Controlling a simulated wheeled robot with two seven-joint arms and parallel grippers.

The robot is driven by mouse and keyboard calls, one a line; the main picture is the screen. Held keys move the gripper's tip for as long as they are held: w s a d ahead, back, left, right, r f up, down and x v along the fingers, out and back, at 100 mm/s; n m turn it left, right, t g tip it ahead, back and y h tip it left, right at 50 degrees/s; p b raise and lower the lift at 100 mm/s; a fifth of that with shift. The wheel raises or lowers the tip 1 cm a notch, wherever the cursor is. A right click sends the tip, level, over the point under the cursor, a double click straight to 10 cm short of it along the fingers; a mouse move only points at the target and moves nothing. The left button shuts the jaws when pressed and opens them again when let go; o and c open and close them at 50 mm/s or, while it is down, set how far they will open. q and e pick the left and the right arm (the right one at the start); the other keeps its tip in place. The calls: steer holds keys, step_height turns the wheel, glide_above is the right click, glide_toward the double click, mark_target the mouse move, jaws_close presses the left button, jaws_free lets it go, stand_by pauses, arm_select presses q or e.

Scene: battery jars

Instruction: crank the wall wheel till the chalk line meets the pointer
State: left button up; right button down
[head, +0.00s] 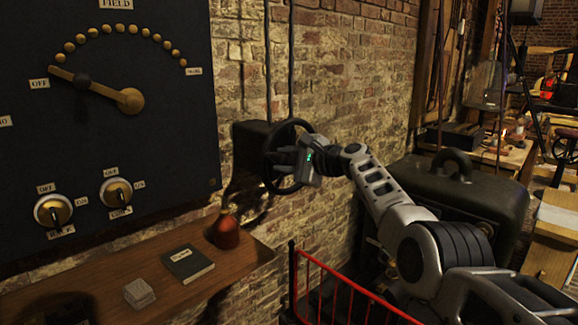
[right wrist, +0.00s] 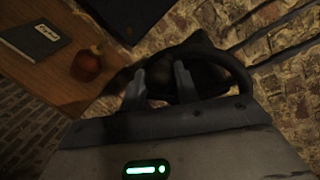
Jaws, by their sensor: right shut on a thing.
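The dark wall wheel (head: 288,123) stands out from a black box (head: 248,146) on the brick wall. In the right wrist view the wheel's rim (right wrist: 238,68) curves behind and across my fingers. My right gripper (head: 285,160) is at the wheel and shut on it. The right wrist view shows its two fingers (right wrist: 159,88) with the dark wheel at them. The exact grip point is dark and partly hidden by the gripper body. I cannot make out a chalk line or its pointer on the wheel in either view. My left gripper is out of view.
A black panel (head: 150,150) with a brass dial arm (head: 104,91) at OFF fills the left. Below, a wooden shelf (head: 215,275) bears a red-brown knob-like object (head: 227,232), a dark book (head: 187,263) and a pale block (head: 139,292). A red railing (head: 340,284) stands below my right arm.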

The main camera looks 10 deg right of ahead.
steer(key=shift+w+d+r+m+y+p, duration=0.2)
steer(key=shift+d+r+m, duration=0.15)
steer(key=shift+r, duration=0.3)
steer(key=shift+w+d+r+m+y+p, duration=0.1)
steer(key=shift+w+d+r+m+p, duration=0.1)
steer(key=shift+r+m, duration=0.35)
steer(key=c, duration=1.1)
jaws_free()
steer(key=shift+o, duration=0.2)
steer(key=shift+f, duration=0.15)
steer(key=shift+s+d, duration=0.1)
